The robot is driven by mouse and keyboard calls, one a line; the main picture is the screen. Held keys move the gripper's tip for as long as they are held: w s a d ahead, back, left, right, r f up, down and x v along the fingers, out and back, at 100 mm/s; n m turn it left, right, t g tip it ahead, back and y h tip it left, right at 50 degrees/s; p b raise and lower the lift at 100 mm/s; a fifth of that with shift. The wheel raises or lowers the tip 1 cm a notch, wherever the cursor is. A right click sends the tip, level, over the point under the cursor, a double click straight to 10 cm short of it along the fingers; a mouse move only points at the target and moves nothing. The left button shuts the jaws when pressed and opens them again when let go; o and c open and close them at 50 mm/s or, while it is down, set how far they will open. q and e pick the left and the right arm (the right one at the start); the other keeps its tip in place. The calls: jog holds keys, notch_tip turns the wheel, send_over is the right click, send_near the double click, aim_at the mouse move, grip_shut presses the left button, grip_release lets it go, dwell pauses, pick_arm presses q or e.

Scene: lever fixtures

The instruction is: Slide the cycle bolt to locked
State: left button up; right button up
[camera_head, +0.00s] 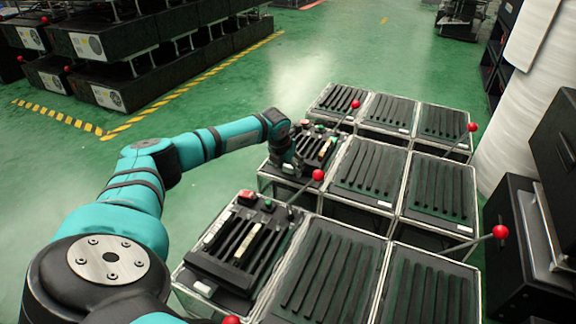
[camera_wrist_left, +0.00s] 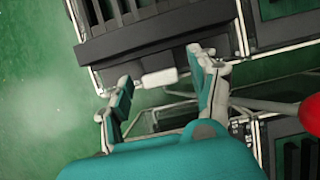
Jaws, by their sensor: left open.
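My left gripper (camera_head: 287,160) hangs at the front left of a black fixture (camera_head: 308,134) in the middle row, hiding part of its front. In the left wrist view the gripper (camera_wrist_left: 165,88) is open, its two fingers apart. A small white piece (camera_wrist_left: 159,78) on the fixture's front edge shows between and just beyond the fingers. I cannot tell whether it is a label or a bolt handle, or whether a finger touches it. The fixture's ribbed top carries a pale bar (camera_head: 326,148). I cannot tell for sure which part is the cycle bolt. My right gripper is not in view.
A similar fixture (camera_head: 240,250) with red and green buttons stands nearer. Red-knobbed levers (camera_head: 318,175) rise between the ribbed trays (camera_head: 365,172). Black cabinets (camera_head: 530,240) stand at the right. Open green floor (camera_head: 240,85) lies left and behind.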

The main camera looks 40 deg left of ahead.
pick_arm(q)
grip_shut()
dwell(0.3)
jog(key=w, duration=0.2)
jog(key=w+a, duration=0.1)
jog(key=shift+w, duration=0.35)
jog(key=shift+w+a+b, duration=0.3)
jog(key=shift+w+b, duration=0.1)
jog(key=shift+w, duration=0.2)
jog(key=shift+a+r, duration=0.1)
jog(key=shift+w, duration=0.1)
jog(key=shift+c, duration=2)
grip_release()
jog(key=o, duration=0.4)
